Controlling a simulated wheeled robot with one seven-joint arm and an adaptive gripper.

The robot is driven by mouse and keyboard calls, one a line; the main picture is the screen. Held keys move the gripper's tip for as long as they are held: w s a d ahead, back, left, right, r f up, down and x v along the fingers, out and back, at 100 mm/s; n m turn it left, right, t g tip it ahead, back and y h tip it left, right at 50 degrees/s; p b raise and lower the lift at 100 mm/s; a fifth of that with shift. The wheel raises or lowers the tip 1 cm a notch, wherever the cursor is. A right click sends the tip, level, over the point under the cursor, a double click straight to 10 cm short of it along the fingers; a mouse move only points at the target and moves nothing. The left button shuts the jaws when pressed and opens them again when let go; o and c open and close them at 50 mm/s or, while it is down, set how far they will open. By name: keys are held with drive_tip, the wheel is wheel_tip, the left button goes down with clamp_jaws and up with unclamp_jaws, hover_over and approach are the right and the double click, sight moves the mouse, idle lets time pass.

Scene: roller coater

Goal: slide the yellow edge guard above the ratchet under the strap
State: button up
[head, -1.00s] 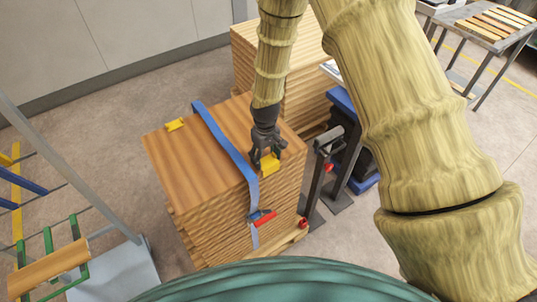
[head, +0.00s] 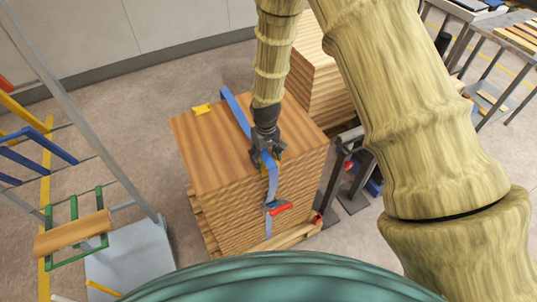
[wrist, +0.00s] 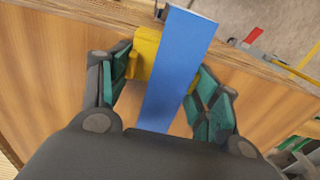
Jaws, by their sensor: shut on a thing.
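The blue strap (head: 237,112) runs over the top of the wooden board stack (head: 205,150) and down its front side. The ratchet with a red handle (head: 280,208) sits on the strap on that side. My gripper (head: 267,158) is at the top front edge, over the strap and above the ratchet. In the wrist view, my gripper (wrist: 165,70) is shut on the yellow edge guard (wrist: 147,52), with fingers on both sides of the strap (wrist: 178,70). Yellow shows left and right of the strap, which covers the guard's middle. In the head view my gripper mostly hides the guard.
Another yellow edge guard (head: 201,109) sits at the stack's far edge, by the strap's other end. A second board stack (head: 312,75) stands behind. A metal stand (head: 345,170) is close on the right. A rack with coloured bars (head: 75,235) stands left.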

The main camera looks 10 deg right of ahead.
sight(265, 160)
drive_tip(key=shift+a, duration=0.25)
drive_tip(key=o, duration=1.1)
wheel_tip(265, 160, up, 12)
idle(0.7)
